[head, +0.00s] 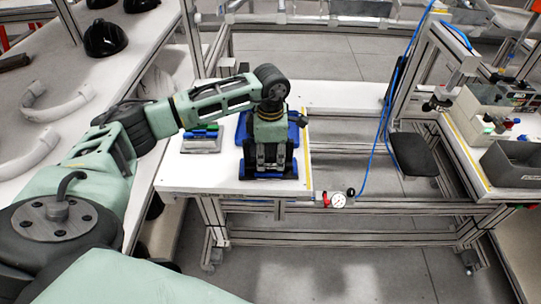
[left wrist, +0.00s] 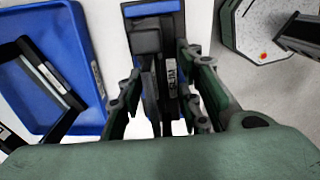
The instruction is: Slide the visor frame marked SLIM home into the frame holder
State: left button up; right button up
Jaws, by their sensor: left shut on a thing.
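My left gripper (head: 270,158) points down over the blue and black frame holder (head: 262,183) near the front right of the white table. In the left wrist view the gripper (left wrist: 163,80) is shut on a black visor frame (left wrist: 172,95), with a small pale label running lengthwise; its lettering is too small to read surely. The held frame lies in line with the holder (left wrist: 150,9), whose blue end shows at the top. How deep it sits in the holder is hidden by the fingers. My right gripper is not in view.
A blue tray (left wrist: 75,25) with a black frame (left wrist: 50,75) lies left of the holder. A small rack with blue and green pieces (head: 203,138) stands left on the table (head: 180,175). A pressure gauge (head: 337,200) hangs off the front right. Helmet shells (head: 105,38) lie far left.

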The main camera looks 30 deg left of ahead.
pick_arm(q)
jog(key=shift+f+b, duration=0.55)
jog(key=shift+f, duration=0.25)
jog(key=o, duration=1.3)
notch_tip(320, 180, up, 12)
jog(key=shift+r, duration=0.1)
